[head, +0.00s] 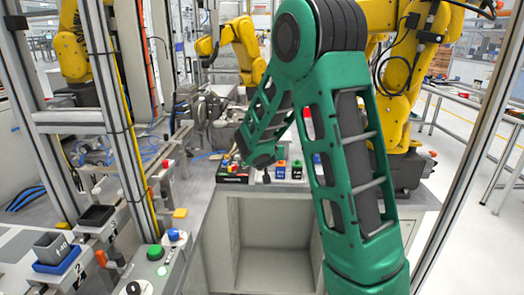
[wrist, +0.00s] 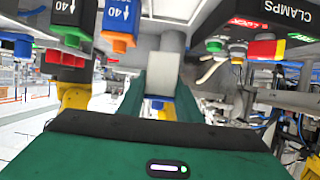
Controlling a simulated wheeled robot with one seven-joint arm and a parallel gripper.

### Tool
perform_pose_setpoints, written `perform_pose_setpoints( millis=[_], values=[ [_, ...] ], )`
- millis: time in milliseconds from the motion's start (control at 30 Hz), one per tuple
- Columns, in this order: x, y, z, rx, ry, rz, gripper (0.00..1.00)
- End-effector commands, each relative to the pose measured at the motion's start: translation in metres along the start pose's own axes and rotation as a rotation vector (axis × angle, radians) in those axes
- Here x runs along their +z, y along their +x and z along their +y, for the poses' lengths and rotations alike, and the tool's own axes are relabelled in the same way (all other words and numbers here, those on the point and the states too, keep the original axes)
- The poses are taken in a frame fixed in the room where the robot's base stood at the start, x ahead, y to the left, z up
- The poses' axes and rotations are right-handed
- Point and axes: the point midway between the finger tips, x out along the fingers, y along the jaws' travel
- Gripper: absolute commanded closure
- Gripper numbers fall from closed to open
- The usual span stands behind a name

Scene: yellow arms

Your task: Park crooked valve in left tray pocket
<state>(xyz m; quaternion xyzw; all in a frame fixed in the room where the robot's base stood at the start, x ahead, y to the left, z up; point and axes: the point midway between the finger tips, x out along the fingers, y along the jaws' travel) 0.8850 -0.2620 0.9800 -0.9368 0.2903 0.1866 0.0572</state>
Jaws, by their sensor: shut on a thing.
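My green arm reaches forward over the counter in the head view. My gripper (head: 262,160) is low near the back of the counter, its fingertips mostly hidden by the arm. In the wrist view, which looks upside down, the two green fingers of my gripper (wrist: 160,95) are closed on a pale grey block (wrist: 164,72). A small blue part (wrist: 158,104) shows by it. I cannot tell for sure that this is the crooked valve.
A black CLAMPS box (head: 232,177) with coloured pieces is left of my gripper. Blue (head: 281,171) and green (head: 297,171) blocks stand to its right. A metal post (head: 122,120) rises at the left. Green (head: 154,252) and blue (head: 173,234) buttons sit at the front left.

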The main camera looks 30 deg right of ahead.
Motion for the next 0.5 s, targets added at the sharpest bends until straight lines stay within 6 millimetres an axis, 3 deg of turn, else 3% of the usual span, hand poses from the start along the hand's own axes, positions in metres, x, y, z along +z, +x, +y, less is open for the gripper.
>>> perform_pose_setpoints(
  millis=[500],
  values=[
    [0.031, 0.01, -0.007, -0.008, -0.004, -0.002, 0.93]
  ],
)
